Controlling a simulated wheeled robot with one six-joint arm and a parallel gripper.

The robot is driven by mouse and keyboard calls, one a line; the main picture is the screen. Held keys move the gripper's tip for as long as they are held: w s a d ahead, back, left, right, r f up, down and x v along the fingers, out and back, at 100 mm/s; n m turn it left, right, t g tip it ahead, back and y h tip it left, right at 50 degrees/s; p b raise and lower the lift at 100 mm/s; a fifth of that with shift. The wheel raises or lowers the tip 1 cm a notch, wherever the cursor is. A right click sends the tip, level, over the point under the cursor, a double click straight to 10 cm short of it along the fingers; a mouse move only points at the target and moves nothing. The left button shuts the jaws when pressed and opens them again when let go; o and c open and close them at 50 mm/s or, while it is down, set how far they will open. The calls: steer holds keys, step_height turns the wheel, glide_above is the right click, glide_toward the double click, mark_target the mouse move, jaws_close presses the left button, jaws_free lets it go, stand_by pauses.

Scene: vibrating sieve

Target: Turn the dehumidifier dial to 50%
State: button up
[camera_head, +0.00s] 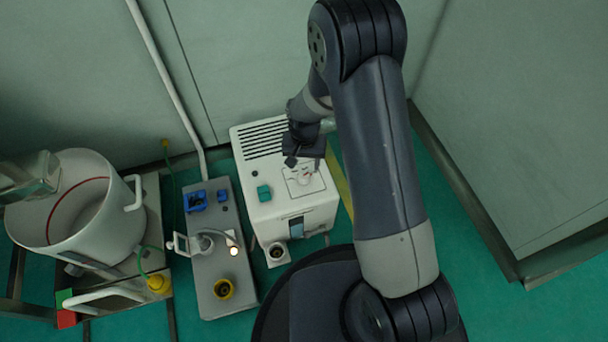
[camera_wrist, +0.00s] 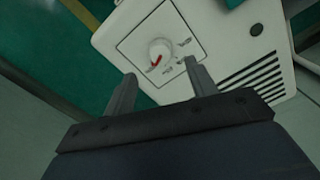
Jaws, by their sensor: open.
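The dehumidifier (camera_head: 258,222) is a white box with a slatted top, standing on the green floor at the picture's middle. Its dial (camera_wrist: 160,53) is a white round knob with a red pointer mark, on a square outlined plate with small lettering too blurred to read. In the wrist view the red mark points down and slightly left. My gripper (camera_wrist: 158,84) is open and empty, its two fingers apart just short of the dial, which lies ahead between them and clear of both. In the head view my gripper (camera_head: 305,160) is above the dehumidifier's top, behind the dial (camera_head: 305,180).
A teal block-shaped switch (camera_head: 264,193) sits left of the dial. A grey panel (camera_head: 215,270) with blue and yellow sockets and a lever stands left of the dehumidifier. A large white drum (camera_head: 75,205) is farther left. A wall stands close on the right.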

mark_target(304, 175)
step_height(304, 175, down, 7)
steer(key=shift+w+r+b, duration=0.1)
steer(key=shift+r+b, duration=0.1)
steer(key=shift+b, duration=0.8)
steer(key=c, duration=1)
steer(key=shift+o, duration=0.2)
